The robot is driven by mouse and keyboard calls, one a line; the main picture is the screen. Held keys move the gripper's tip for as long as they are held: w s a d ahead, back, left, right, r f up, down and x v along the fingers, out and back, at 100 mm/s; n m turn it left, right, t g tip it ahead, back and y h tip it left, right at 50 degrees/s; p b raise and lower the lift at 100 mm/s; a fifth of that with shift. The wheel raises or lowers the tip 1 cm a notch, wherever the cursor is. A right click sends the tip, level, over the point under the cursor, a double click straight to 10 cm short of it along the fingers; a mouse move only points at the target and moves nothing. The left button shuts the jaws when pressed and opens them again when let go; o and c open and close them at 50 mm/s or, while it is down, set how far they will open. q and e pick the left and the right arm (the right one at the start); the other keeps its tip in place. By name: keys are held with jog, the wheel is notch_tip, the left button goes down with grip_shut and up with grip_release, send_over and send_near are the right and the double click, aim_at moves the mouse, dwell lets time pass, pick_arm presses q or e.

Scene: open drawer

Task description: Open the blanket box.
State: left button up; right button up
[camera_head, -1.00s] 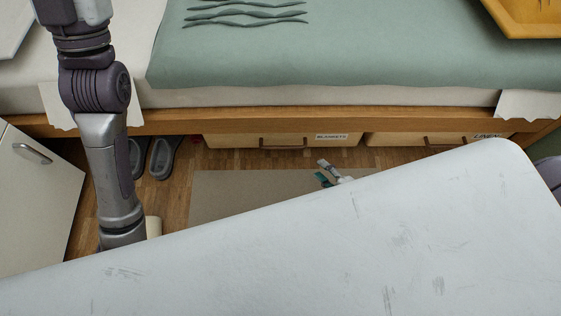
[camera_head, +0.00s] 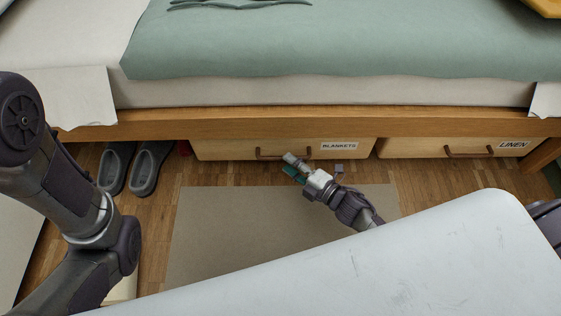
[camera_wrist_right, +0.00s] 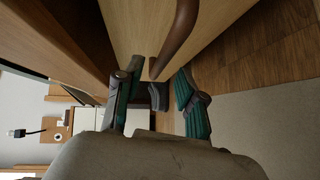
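The blanket box (camera_head: 220,150) is a pale wooden drawer under the bed, with a white "BLANKETS" label and a brown bar handle (camera_head: 268,154). Its front looks shut. My right gripper (camera_head: 291,166) is just in front of the handle's right end. In the right wrist view its two teal-padded fingers (camera_wrist_right: 153,92) are spread apart, and the handle (camera_wrist_right: 178,35) runs towards the gap between them. I cannot tell whether a finger touches it. My left arm shows at the left of the head view, but its gripper is out of view.
A similar "LINEN" box (camera_head: 425,147) is to the right. Grey slippers (camera_head: 150,168) stand left of the blanket box. A beige rug (camera_head: 215,225) lies on the wooden floor in front. The bed's wooden rail (camera_head: 300,122) overhangs the boxes.

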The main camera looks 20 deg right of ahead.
aim_at(280, 157)
jog(key=shift+b+x, duration=0.7)
jog(key=shift+x, duration=1.55)
grip_shut()
